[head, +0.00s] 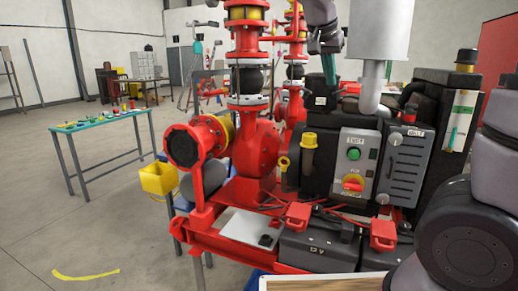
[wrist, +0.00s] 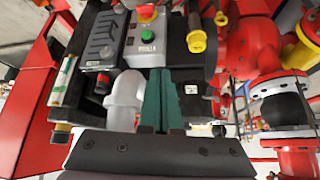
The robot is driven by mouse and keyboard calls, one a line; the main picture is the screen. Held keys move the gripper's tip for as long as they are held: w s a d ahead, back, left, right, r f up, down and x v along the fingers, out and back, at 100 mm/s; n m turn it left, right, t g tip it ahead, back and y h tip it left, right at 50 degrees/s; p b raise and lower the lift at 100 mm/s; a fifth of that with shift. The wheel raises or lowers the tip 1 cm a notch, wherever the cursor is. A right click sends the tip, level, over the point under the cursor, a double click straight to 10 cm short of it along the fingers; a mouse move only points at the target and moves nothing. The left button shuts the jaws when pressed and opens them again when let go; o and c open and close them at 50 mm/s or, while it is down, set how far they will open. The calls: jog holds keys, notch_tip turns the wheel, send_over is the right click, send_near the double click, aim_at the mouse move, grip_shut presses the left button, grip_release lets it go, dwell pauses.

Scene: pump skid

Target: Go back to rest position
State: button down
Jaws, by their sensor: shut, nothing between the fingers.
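My gripper (head: 329,68) hangs at the top middle of the head view, above the black engine block of the pump skid. Its teal fingers (wrist: 165,98) lie together in the wrist view, with nothing between them. The wrist view looks upside down onto the grey control panel (wrist: 147,38), which has a green button and a red-and-yellow switch. The same panel (head: 356,163) faces me in the head view. I cannot tell how far the fingertips are from the skid.
A red pump (head: 255,150) with flanged pipes stands left of the engine. A white-grey exhaust pipe (wrist: 126,98) is close beside my fingers. Two black batteries (head: 318,250) with red terminal covers sit in front. A teal-topped table (head: 98,121) stands at left, with open floor before it.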

jog(key=s+d+f+n+y, duration=0.1)
jog(key=s+d+y, duration=0.1)
jog(key=s, duration=0.6)
jog(key=s+d+f+n+t+y, duration=0.1)
jog(key=s+d+y, duration=0.2)
jog(key=s, duration=0.6)
jog(key=shift+s+d+f+n+y, duration=0.3)
jog(key=shift+f+n+y, duration=0.1)
jog(key=shift+y, duration=0.1)
